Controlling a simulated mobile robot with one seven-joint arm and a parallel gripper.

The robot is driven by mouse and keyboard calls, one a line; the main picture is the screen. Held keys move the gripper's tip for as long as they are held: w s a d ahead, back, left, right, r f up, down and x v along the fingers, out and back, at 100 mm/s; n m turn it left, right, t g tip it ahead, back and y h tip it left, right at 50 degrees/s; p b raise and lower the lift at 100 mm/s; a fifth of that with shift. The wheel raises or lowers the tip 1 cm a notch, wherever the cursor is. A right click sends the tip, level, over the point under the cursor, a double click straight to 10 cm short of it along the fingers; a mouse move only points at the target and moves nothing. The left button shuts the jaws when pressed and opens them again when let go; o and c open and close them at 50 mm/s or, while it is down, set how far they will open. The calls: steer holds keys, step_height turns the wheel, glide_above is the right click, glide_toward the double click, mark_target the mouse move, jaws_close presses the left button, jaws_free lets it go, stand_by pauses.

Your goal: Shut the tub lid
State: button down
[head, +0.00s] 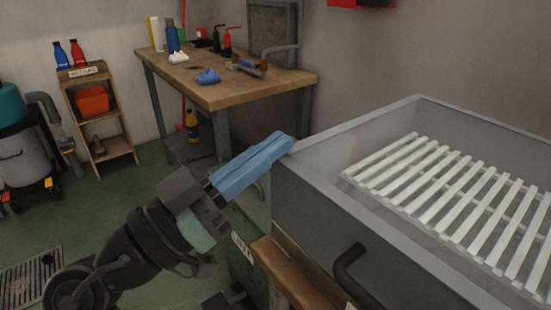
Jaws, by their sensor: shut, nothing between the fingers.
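A large grey tub (318,212) stands at the right, open at the top. A white slatted rack (440,190) lies inside it. A dark curved handle (345,268) sticks out from the tub's near side. I cannot make out a separate lid in this view. My gripper (282,144), with blue fingers, is shut and empty. Its tips appear beside the tub's left corner at rim height; I cannot tell whether they touch it.
A wooden ledge (285,270) runs below the tub's near side. A wooden workbench (235,92) with blue cloth (208,76) and bottles stands behind. A small shelf (97,120) and a grey bin (22,155) are at the left. Green floor between them is clear.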

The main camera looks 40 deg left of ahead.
steer(key=shift+s+f+b, duration=0.2)
steer(key=shift+f+b, duration=0.5)
steer(key=shift+f, duration=0.05)
